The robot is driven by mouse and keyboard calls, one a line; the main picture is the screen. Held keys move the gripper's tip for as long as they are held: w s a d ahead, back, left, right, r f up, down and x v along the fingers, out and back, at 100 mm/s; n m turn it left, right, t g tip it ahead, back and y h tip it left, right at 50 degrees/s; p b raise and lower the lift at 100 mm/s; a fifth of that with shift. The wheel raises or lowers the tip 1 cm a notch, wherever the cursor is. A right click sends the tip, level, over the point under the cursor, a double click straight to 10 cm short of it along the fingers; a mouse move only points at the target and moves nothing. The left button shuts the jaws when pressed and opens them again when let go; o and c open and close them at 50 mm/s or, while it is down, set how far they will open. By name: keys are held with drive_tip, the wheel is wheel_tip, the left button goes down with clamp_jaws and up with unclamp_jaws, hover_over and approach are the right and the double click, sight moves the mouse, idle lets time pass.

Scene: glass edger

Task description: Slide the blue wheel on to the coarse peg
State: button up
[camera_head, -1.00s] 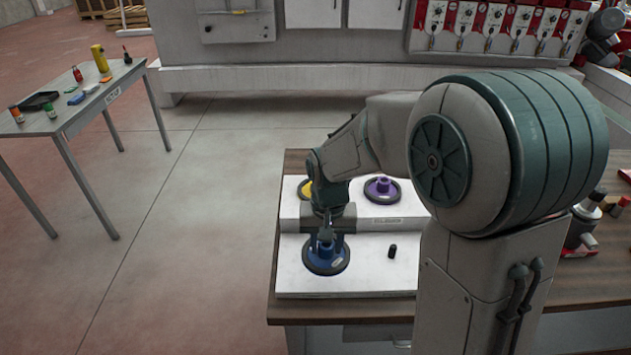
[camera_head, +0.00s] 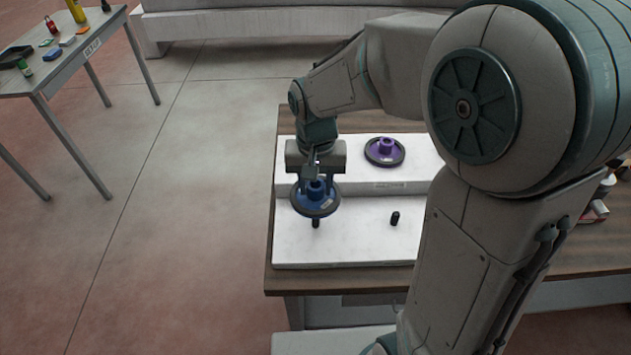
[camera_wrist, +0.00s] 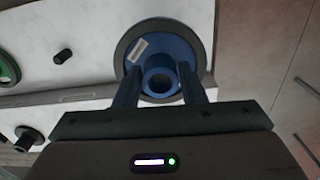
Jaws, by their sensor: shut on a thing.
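The blue wheel (camera_head: 328,207) has a dark rim and a blue hub. My gripper (camera_head: 313,178) is shut on its hub and holds it above the lower step of the white stand (camera_head: 350,245). In the wrist view, the fingers of my gripper (camera_wrist: 158,72) lie on both sides of the hub of the blue wheel (camera_wrist: 190,50). A short black peg (camera_head: 316,224) shows just below the wheel in the head view. Another black peg (camera_head: 394,218) stands bare to the right. I cannot tell from the labels which peg is the coarse one.
A purple wheel (camera_head: 384,151) lies on the raised back step. A green wheel (camera_wrist: 8,70) shows at the left edge of the wrist view. My arm hides the right part of the stand. A side table (camera_head: 60,70) with small items stands off left.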

sight(316, 201)
drive_tip(key=shift+f+b, duration=2.1)
drive_tip(key=shift+f, duration=0.7)
drive_tip(key=shift+f+b, duration=2.1)
drive_tip(key=shift+f, duration=0.4)
clamp_jaws()
drive_tip(key=o, duration=1.3)
unclamp_jaws()
drive_tip(key=shift+o, duration=0.2)
drive_tip(key=shift+r, duration=0.1)
wheel_tip(316, 201, up, 14)
